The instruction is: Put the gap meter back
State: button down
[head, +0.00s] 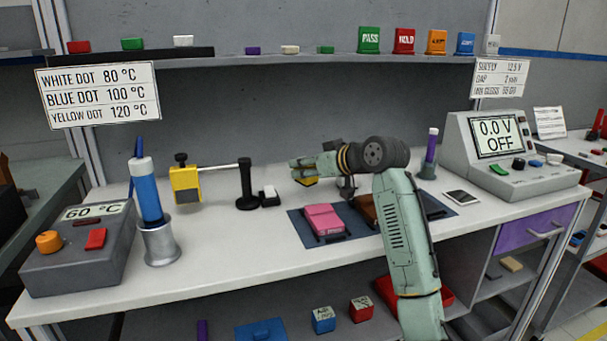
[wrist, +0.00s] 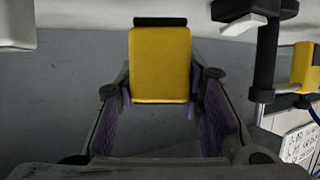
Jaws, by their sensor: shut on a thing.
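My gripper (head: 299,168) is above the bench and points left. In the wrist view my gripper (wrist: 160,100) has both fingers around a yellow block with a dark end, apparently the gap meter (wrist: 160,65). A bit of yellow, apparently the same gap meter (head: 307,182), shows under the fingers in the head view; the rest of it is hidden there. I cannot read any markings on it.
A yellow clamp block (head: 186,186) with a rod reaching to a black post (head: 246,184) stands to the left. A small black-and-white piece (head: 268,195) is beside the post. A blue mat (head: 301,232) holds a pink module (head: 324,219). The bench front is clear.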

jog(key=shift+w+a, duration=0.3)
jog(key=shift+w, duration=0.25)
jog(key=shift+w+a+f+p, duration=0.1)
jog(key=shift+f+p, duration=0.4)
jog(key=shift+f, duration=1.3)
jog(key=shift+f, duration=0.15)
jog(key=c, duration=1.1)
grip_release()
jog(key=b+v, duration=0.2)
jog(key=v, duration=1)
